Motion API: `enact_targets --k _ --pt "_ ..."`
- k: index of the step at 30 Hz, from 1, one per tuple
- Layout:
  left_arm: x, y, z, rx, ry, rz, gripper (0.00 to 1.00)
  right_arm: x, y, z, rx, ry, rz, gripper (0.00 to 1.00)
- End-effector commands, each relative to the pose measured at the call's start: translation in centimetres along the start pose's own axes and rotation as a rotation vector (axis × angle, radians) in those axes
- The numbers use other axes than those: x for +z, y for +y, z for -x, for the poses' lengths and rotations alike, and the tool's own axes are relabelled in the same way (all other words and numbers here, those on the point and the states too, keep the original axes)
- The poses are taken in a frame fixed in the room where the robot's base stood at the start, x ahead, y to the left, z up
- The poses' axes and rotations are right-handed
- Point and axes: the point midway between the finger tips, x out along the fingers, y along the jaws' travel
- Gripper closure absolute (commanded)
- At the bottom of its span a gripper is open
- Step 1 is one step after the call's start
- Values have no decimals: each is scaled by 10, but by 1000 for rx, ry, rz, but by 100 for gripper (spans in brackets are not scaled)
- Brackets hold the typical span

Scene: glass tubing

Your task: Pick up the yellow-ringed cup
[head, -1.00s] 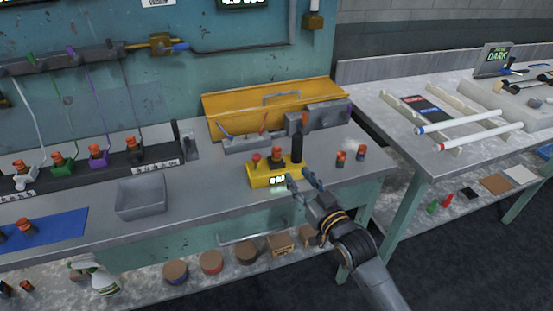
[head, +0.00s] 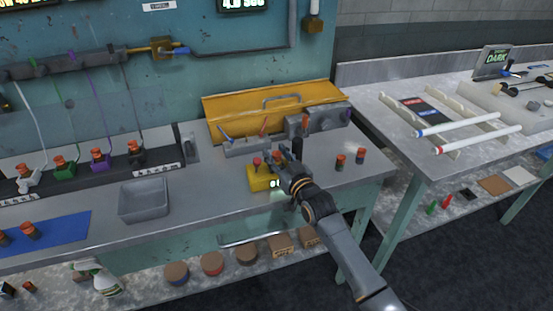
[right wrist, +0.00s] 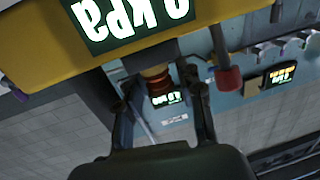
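The yellow device (head: 257,182) with a lit display stands on the workbench. A small orange-brown cup (right wrist: 156,80) sits at this device and shows between my right gripper's fingers in the right wrist view; I cannot make out clearly whether its ring is yellow. My right gripper (head: 284,172) is at the device and hides most of this cup in the head view. In the right wrist view the fingers (right wrist: 163,98) are apart, one on each side of the cup, with gaps. My left gripper is not in view.
More cups are on the blue mat (head: 68,227) and the rack at left. A grey bin (head: 144,214) stands left of the device. A black post (head: 297,148) rises close to my gripper.

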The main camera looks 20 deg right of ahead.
Motion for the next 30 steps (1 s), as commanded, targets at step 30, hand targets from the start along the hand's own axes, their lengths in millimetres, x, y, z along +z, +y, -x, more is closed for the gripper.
enact_targets --k 30 --pt "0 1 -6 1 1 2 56 -26 0 -1 -1 4 1 100"
